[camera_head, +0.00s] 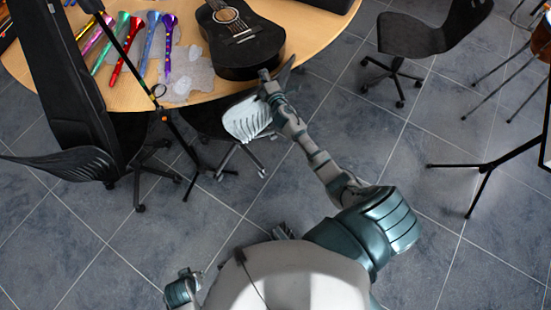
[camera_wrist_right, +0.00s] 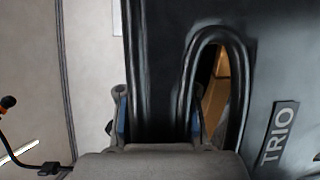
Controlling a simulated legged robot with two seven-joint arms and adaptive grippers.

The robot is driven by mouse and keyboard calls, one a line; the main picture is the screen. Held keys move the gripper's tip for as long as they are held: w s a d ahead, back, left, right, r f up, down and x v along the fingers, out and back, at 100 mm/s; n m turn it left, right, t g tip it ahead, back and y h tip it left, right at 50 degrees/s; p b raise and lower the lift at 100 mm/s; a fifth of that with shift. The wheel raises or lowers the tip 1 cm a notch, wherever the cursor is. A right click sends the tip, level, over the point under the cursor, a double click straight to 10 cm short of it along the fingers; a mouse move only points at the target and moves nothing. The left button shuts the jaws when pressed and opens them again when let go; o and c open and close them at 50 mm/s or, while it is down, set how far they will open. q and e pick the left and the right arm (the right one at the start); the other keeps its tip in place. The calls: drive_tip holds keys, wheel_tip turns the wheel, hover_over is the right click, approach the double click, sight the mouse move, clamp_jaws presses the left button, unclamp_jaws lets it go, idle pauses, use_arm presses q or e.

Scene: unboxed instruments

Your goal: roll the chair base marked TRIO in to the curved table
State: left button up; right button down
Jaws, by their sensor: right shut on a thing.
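The curved wooden table (camera_head: 312,28) fills the top of the head view. A chair with a pale ribbed seat (camera_head: 246,118) stands at its front edge, its castered base (camera_head: 240,160) on the floor below. In the right wrist view its dark back (camera_wrist_right: 262,70) bears the TRIO plate (camera_wrist_right: 279,134) beside a slot-shaped handle opening. My right gripper (camera_head: 268,88) is at the chair's back; in the wrist view its fingers (camera_wrist_right: 160,118) are shut on the rim of that handle.
A black guitar (camera_head: 243,45) and several coloured tubes (camera_head: 128,45) lie on the table. A black chair with an instrument case (camera_head: 62,75) stands at left, behind a thin stand. Another black chair (camera_head: 415,38) is at upper right.

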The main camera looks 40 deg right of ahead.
drive_tip(key=c, duration=1)
unclamp_jaws()
drive_tip(key=shift+w+d+f, duration=0.15)
drive_tip(key=shift+f, duration=0.1)
use_arm(q)
drive_tip(key=shift+w+d, duration=0.15)
drive_tip(key=shift+w, duration=0.05)
use_arm(e)
drive_tip(key=o, duration=0.4)
drive_tip(key=shift+w+f, duration=0.1)
drive_tip(key=shift+w, duration=0.05)
drive_tip(key=shift+o, duration=0.2)
drive_tip(key=shift+s, duration=0.25)
use_arm(q)
drive_tip(key=shift+w+d+r+p, duration=0.1)
drive_tip(key=shift+w+r+p, duration=0.2)
drive_tip(key=shift+r+p, duration=0.4)
drive_tip(key=shift+w+r+p, duration=0.25)
drive_tip(key=shift+r+p, duration=0.3)
drive_tip(key=shift+r, duration=0.15)
use_arm(e)
drive_tip(key=v, duration=1.1)
drive_tip(key=shift+a, duration=0.2)
